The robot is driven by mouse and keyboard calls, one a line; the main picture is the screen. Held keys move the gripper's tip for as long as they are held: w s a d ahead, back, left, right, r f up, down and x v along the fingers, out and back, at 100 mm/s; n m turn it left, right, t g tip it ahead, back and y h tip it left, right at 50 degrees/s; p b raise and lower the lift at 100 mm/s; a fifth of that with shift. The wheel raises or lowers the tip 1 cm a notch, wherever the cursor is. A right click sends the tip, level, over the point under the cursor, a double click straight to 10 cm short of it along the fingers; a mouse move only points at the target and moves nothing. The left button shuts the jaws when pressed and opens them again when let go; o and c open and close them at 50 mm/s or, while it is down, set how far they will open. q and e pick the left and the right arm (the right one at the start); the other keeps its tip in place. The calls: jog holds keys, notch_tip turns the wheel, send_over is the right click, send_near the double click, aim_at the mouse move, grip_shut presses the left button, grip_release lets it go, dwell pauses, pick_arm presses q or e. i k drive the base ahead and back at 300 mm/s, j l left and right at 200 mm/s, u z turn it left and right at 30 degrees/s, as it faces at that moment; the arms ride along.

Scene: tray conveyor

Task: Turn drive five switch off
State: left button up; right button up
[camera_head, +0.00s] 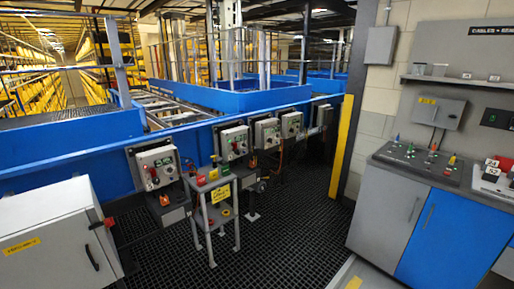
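A row of several grey switch boxes with dials is mounted along the blue conveyor side. The nearest switch box (157,165) is at the left and has a red handle. The others recede to the right: a second box (234,142), a third box (267,132), another box (291,124), and the farthest box (323,116), seen nearly edge-on. Their labels are too small to read, so I cannot tell which is drive five or how its switch is set. Neither of my grippers is in view.
A small grey stand (210,185) with a yellow sign stands before the boxes. A white cabinet (55,245) is at the lower left. A grey-and-blue counter (440,225) and a yellow post (341,145) are at the right. The dark grated floor (290,225) between is clear.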

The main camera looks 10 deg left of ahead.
aim_at(156, 181)
jog(key=i+l+u, duration=0.35)
jog(key=l+u, duration=0.2)
jog(key=i+l+u, duration=0.25)
jog(key=l+u, duration=0.35)
jog(key=l, duration=0.4)
jog(key=i+l, duration=0.05)
